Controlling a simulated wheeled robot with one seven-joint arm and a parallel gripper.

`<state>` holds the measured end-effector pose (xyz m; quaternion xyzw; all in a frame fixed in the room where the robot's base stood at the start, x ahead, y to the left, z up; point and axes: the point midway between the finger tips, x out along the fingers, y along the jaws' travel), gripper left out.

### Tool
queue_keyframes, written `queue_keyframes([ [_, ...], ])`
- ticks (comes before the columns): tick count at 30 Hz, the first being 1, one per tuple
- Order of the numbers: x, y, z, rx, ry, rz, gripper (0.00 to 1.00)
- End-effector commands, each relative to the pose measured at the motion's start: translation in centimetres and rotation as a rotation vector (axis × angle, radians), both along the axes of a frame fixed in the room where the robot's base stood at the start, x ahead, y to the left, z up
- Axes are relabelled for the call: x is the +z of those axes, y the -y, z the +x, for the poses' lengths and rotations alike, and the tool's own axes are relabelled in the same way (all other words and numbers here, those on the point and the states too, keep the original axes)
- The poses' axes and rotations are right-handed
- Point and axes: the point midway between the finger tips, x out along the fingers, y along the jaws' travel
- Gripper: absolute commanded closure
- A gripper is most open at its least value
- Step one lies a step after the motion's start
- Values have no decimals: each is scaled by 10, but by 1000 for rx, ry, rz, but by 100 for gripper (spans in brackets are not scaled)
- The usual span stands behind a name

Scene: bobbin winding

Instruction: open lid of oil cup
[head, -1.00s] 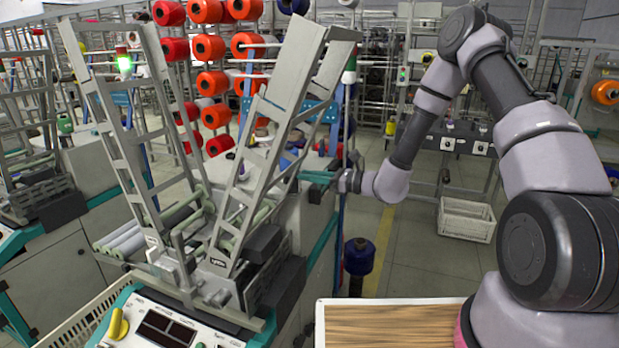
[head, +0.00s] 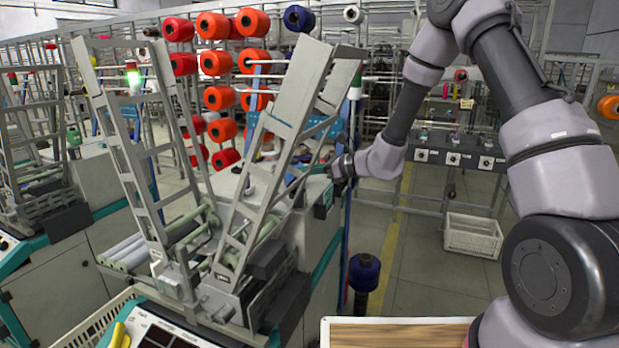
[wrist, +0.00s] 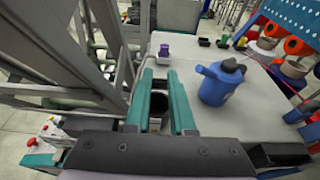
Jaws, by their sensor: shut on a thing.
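In the wrist view my gripper (wrist: 159,82) has its two teal fingers closed in around a small dark thing (wrist: 158,103) on the pale machine top. This thing sits where the oil cup's lid would be, but its shape is mostly hidden between the fingers, so I cannot tell whether the lid is raised. In the head view my gripper (head: 336,172) is at the far right end of the winding machine, small and partly hidden by the frame.
A blue oil can (wrist: 221,84) stands on the machine top close right of my fingers. A small purple item (wrist: 164,50) lies beyond them. The slanted grey frame (head: 290,110) rises close on the left. A white crate (head: 472,236) stands on the floor.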

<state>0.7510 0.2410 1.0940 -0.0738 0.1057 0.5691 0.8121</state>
Motion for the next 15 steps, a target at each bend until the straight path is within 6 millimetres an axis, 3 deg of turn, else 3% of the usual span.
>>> queue_keyframes([
  [15, 12, -15, 5, 1, 4, 6, 100],
])
